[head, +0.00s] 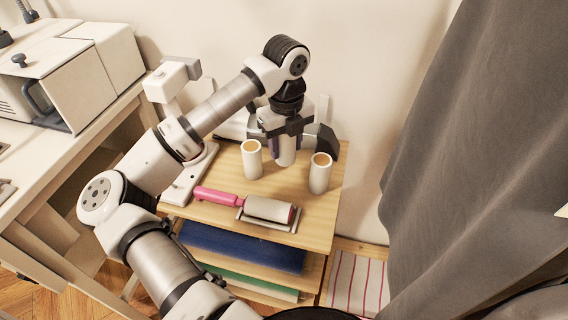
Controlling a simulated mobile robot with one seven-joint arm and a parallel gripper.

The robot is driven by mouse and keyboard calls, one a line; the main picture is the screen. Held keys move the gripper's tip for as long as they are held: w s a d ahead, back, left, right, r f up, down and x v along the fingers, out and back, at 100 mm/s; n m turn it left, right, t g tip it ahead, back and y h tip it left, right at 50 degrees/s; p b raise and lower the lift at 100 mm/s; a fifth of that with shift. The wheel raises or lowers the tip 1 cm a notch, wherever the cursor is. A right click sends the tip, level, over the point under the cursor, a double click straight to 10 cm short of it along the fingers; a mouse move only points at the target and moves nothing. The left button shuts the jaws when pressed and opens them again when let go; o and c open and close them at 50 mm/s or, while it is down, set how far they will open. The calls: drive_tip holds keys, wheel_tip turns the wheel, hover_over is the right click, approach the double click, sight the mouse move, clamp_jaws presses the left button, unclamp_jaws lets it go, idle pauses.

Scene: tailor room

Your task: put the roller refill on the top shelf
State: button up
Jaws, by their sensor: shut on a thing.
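My gripper (285,130) points down over the wooden top shelf (220,232) of a small shelf unit. It is shut on a white cylinder, the roller refill (286,154), whose lower part shows below the fingers. I cannot tell whether its base touches the shelf. Two similar white refills with tan tops stand upright on the top shelf, one to the left (252,160) and one to the right (320,176) of my gripper. A lint roller with a pink handle (215,196) lies at the front of the shelf.
A white sewing machine (192,178) stands at the left side of the shelf. A grey, dark-ended object (327,143) lies behind my gripper, partly hidden. Lower shelves hold blue (240,248) and green (235,280) folded pieces. A grey curtain (465,150) hangs at the right.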

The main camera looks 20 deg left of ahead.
drive_tip(key=shift+f, duration=3.85)
drive_tip(key=shift+f, duration=0.2)
drive_tip(key=o, duration=1)
drive_tip(key=shift+r, duration=0.1)
drive_tip(key=shift+r, duration=0.1)
wheel_tip(320, 180, up, 11)
drive_tip(key=shift+r, duration=0.55)
